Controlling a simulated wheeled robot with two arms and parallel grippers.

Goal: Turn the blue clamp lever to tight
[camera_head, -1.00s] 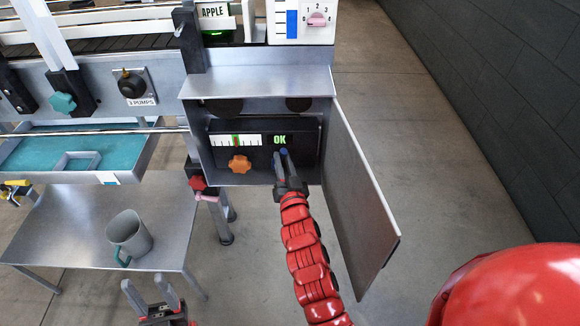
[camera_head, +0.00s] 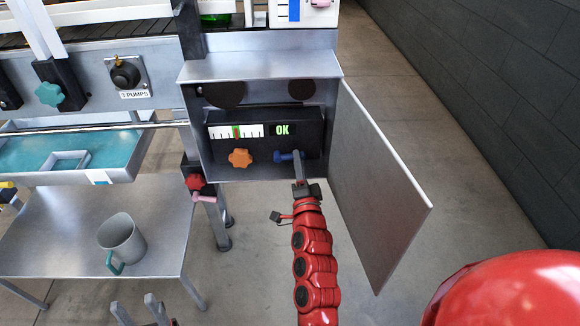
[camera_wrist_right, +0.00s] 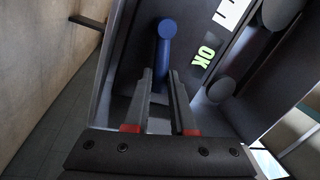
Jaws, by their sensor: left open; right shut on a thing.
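The blue clamp lever (camera_head: 287,156) is on the dark panel inside the open metal box, right of an orange star knob (camera_head: 239,158). It lies about level, its free end to the right. My right gripper (camera_head: 298,157) is at that end, shut on it. In the right wrist view the blue lever (camera_wrist_right: 166,50) runs down between the two fingers (camera_wrist_right: 160,78), which partly hide it. A scale with a green band (camera_head: 235,131) and a display reading OK (camera_head: 282,129) sit above. My left gripper (camera_head: 140,310) is open and empty at the bottom edge.
The box's door (camera_head: 375,180) hangs open to the right of my right arm. A grey mug (camera_head: 122,240) stands on the metal side table (camera_head: 60,235) at lower left. A red knob (camera_head: 194,181) is just left of the box.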

